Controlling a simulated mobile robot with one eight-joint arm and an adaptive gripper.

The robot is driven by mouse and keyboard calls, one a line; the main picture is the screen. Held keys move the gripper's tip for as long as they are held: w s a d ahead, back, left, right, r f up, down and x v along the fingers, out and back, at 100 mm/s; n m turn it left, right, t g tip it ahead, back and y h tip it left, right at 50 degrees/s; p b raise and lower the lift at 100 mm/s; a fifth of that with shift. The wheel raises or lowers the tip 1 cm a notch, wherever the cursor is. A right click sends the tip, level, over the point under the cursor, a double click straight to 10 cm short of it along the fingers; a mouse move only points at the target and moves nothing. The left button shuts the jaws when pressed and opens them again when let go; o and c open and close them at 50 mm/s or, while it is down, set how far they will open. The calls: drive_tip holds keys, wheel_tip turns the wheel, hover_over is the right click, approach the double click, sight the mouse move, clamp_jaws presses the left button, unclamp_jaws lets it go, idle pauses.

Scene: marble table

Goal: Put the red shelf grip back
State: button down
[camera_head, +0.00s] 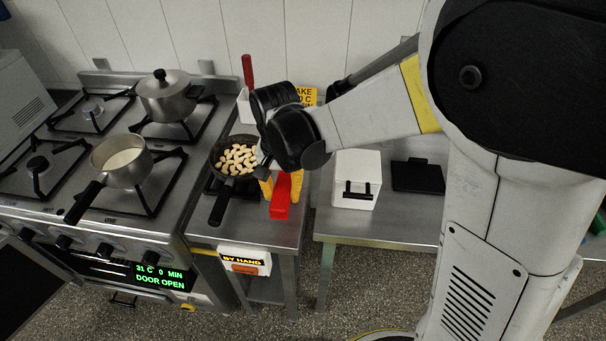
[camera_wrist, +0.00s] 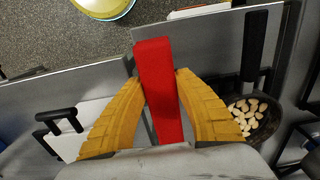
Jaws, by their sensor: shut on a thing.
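The red shelf grip (camera_head: 281,196) is a red bar, held in my gripper (camera_head: 281,183) above the small steel side table. In the wrist view the red grip (camera_wrist: 157,70) stands between the two yellow fingers of my gripper (camera_wrist: 162,90), which touch it on both sides. The grip's far end sticks out past the fingertips. In the head view my wrist hides its upper part and the spot behind it.
A black pan of pale nuts (camera_head: 237,158) stands just left of my gripper, its handle toward the front. A white box with a black handle (camera_head: 356,180) is to the right. The stove (camera_head: 186,215) with pots (camera_head: 123,168) is left. A "BY HAND" panel (camera_head: 244,260) hangs on the table front.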

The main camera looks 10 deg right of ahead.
sight(284, 223)
drive_tip(key=shift+s+a, duration=0.2)
drive_tip(key=shift+s, duration=0.05)
wheel_tip(284, 223, down, 10)
drive_tip(key=b, duration=0.4)
drive_tip(key=shift+w+r, duration=0.1)
drive_tip(key=shift+d+r, duration=0.1)
drive_tip(key=c, duration=1)
unclamp_jaws()
